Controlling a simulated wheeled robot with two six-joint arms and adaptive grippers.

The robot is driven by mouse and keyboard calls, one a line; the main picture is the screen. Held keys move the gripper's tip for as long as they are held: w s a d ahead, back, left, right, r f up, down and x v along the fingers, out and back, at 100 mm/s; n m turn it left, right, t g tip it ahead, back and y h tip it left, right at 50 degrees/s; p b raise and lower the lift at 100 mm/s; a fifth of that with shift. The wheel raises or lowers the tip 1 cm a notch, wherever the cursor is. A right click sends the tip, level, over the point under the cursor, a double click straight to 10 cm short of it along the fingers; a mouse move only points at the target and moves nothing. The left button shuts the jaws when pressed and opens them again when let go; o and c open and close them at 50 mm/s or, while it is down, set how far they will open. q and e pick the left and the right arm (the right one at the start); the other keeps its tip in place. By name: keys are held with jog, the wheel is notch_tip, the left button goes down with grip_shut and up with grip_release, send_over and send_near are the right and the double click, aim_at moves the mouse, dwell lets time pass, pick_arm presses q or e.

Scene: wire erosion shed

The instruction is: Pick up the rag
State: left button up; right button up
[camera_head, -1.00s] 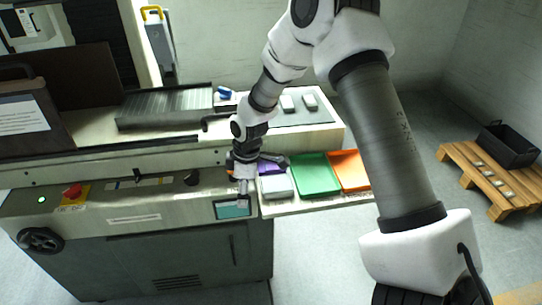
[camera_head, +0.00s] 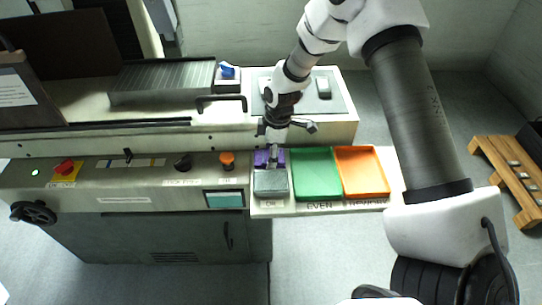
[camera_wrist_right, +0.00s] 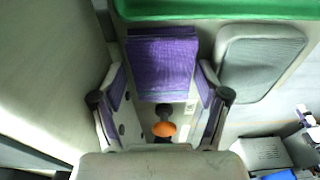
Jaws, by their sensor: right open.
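The purple folded rag (camera_head: 262,158) lies on the light shelf behind the grey tray (camera_head: 270,182). In the right wrist view the rag (camera_wrist_right: 162,66) is a flat, ribbed square just ahead of and between my fingertips. My right gripper (camera_head: 272,152) points down over the rag and partly hides it in the head view. The right gripper (camera_wrist_right: 162,72) is open, with one finger on each side of the rag. I cannot tell whether the fingers touch the cloth. My left gripper is not in view.
A green tray (camera_head: 316,172) and an orange tray (camera_head: 361,171) stand right of the grey tray. An orange knob (camera_head: 227,160) sticks up from the panel left of the rag. A black handle (camera_head: 221,99) and a blue item (camera_head: 228,71) are behind.

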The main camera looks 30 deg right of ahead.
jog(key=shift+a, duration=0.25)
jog(key=c, duration=0.8)
jog(key=shift+s, duration=0.1)
